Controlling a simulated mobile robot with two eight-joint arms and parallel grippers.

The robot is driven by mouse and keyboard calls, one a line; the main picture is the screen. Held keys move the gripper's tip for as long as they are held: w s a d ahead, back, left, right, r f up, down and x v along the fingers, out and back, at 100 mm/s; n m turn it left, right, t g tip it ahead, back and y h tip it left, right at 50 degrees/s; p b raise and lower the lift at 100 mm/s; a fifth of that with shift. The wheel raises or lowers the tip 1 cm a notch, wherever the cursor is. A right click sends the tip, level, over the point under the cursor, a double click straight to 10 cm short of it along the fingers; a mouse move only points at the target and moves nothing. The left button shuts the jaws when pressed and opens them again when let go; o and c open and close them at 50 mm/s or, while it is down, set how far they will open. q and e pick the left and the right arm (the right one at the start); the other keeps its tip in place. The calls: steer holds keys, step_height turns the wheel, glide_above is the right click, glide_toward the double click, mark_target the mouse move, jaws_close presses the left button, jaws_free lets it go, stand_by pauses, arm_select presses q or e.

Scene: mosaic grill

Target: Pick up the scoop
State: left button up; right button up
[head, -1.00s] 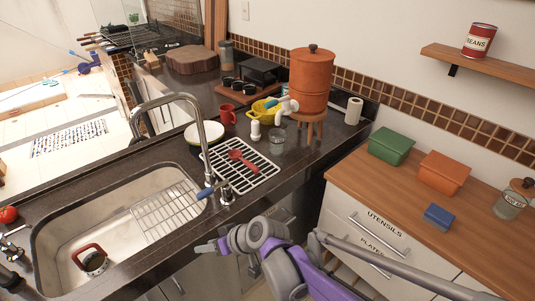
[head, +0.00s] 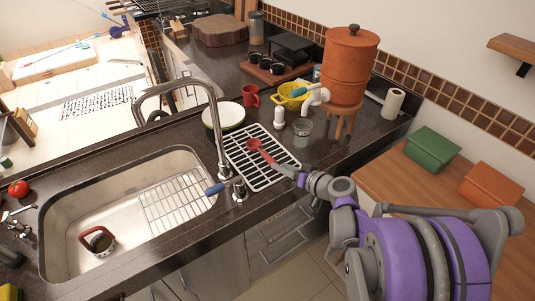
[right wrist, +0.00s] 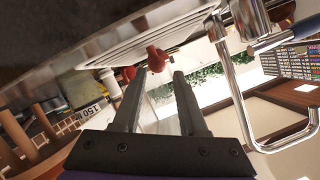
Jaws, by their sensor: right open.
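The red scoop (head: 254,145) lies on the white wire drying rack (head: 246,160) beside the sink, its handle pointing toward my right gripper. My right gripper (head: 287,169) reaches in from the right, low over the rack's right edge, close to the handle. In the right wrist view the fingers (right wrist: 158,82) are open, and a red part of the scoop (right wrist: 156,59) shows just beyond the fingertips, roughly between them. I cannot tell whether they touch it. My left gripper is not in view.
The faucet (head: 222,135) stands left of the rack. The orange clay container (head: 350,62) stands on a stool at the right.

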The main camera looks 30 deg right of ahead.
mark_target(269, 159)
steer(key=x, duration=0.7)
steer(key=shift+w+d, duration=0.25)
steer(key=shift+w, duration=0.2)
steer(key=shift+s, duration=0.1)
steer(key=shift+c, duration=0.4)
jaws_close()
